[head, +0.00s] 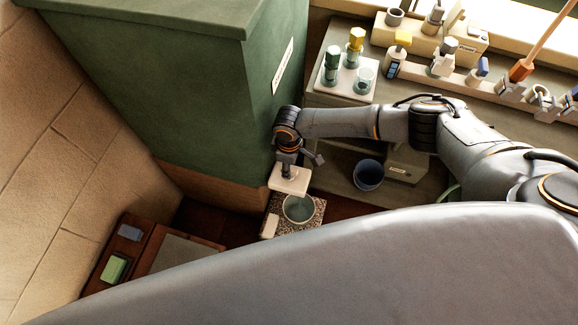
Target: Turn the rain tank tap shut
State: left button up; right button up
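The rain tank (190,95) is a big dark green box with a white label (283,66) on its right face. My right arm comes in from the right, and its gripper (292,162) points down close beside the tank's right face, near its lower edge. A small cream block (289,180) shows just below the gripper; I cannot tell whether they touch. I cannot make out the tap, which may be hidden by the gripper. The gripper's fingers are too small and covered to read. My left gripper is not in view.
A round clear vessel (298,208) stands on a speckled slab (318,211) below the gripper. A dark blue cup (368,174) stands to the right. Bottles on a white tray (347,89) and a crowded rack (460,76) are behind. A green sponge (113,268) lies lower left.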

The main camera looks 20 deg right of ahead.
jog(key=shift+f, duration=0.6)
grip_shut()
